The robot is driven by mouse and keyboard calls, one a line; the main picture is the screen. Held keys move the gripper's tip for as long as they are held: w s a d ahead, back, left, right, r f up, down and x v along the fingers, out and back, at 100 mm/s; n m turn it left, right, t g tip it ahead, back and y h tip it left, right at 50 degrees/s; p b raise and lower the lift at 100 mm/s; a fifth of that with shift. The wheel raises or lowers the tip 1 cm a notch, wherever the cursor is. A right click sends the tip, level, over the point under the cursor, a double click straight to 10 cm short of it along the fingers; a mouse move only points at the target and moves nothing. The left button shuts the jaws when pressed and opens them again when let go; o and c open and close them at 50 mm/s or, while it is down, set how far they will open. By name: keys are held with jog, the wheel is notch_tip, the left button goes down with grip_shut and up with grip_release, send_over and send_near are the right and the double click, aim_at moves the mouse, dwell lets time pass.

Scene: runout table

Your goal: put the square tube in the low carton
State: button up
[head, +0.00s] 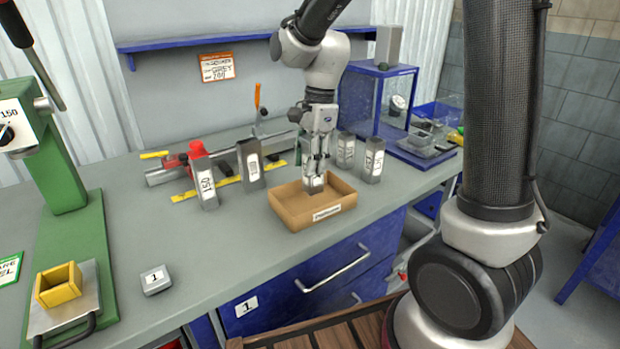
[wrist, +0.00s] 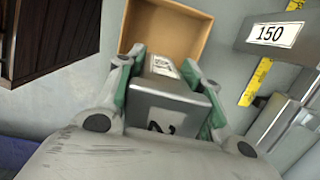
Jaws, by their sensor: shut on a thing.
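My gripper (head: 316,170) points down over the low carton and is shut on a grey square tube (head: 315,184). In the wrist view the tube (wrist: 168,105) sits between the two green-edged fingers, with a white label on one face and a dark mark on its near end. The low carton (head: 298,219) is an open brown box with a white label on its front wall. It also shows beyond the fingers in the wrist view (wrist: 200,43). The tube's lower end overlaps the carton's inside; I cannot tell whether it touches the floor.
A blue-framed case (head: 365,98) is behind.

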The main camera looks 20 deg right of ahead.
jog(key=shift+f, duration=2.05)
jog(key=shift+f, duration=0.1)
jog(key=o, duration=1.1)
jog(key=r, duration=0.4)
jog(key=d+r, duration=0.1)
jog(key=r, duration=0.7)
jog(key=shift+w+d, duration=0.15)
jog(key=shift+d, duration=0.25)
jog(key=s+d+r+n+t, duration=0.1)
jog(key=s+d+n+t, duration=0.1)
jog(key=s+d+n, duration=0.5)
jog(key=s+d+r+n+t+h, duration=0.1)
jog(key=s+d+n+t, duration=0.1)
jog(key=s+d+n, duration=0.5)
jog(key=s+n, duration=0.1)
jog(key=s, duration=0.5)
jog(key=shift+s+r+t+h, duration=0.15)
jog(key=shift+r+t+h, duration=0.15)
jog(key=shift+r+t, duration=0.1)
